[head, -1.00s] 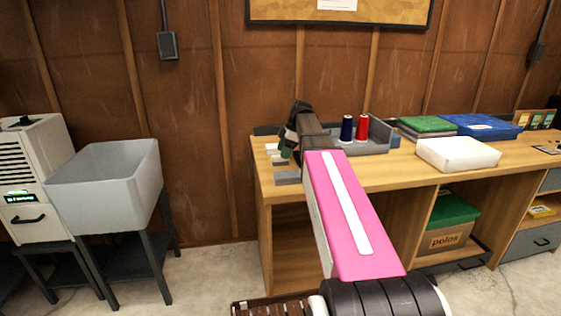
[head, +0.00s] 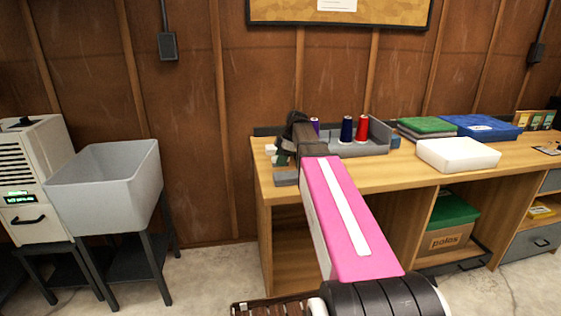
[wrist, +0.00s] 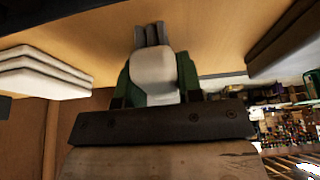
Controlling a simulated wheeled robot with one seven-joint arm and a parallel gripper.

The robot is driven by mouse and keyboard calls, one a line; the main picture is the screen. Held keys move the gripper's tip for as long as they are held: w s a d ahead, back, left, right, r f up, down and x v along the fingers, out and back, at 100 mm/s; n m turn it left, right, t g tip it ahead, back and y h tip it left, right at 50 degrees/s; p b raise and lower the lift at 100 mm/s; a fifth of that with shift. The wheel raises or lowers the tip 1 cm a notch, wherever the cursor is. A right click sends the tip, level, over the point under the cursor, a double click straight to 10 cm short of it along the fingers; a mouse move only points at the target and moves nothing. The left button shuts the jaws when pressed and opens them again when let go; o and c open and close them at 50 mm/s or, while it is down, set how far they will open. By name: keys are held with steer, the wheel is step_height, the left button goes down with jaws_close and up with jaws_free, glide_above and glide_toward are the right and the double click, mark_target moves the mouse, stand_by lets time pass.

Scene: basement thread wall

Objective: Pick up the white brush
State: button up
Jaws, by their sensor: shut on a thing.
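The white brush (wrist: 153,72) shows in the wrist view, with a rounded white body and grey prongs or bristles at its far end. My gripper (wrist: 156,84) has its two green fingers on either side of the white body and is shut on it. In the head view my gripper (head: 282,159) is over the left end of the wooden desk, small and partly hidden by my arm. The brush cannot be made out clearly there. Whether it is clear of the desk top cannot be told.
Small white blocks (head: 270,149) and a grey block (head: 286,178) lie close to my gripper. A white box (head: 458,154) is further right.

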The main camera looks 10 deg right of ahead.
steer(key=shift+r, duration=0.1)
steer(key=shift+r, duration=0.6)
step_height(320, 180, up, 2)
steer(key=shift+r, duration=0.2)
steer(key=s+a+r, duration=0.3)
steer(key=s+r, duration=0.4)
steer(key=s, duration=0.4)
steer(key=shift+s, duration=0.15)
steer(key=shift+r, duration=0.1)
steer(key=o, duration=0.3)
steer(key=shift+c, duration=1)
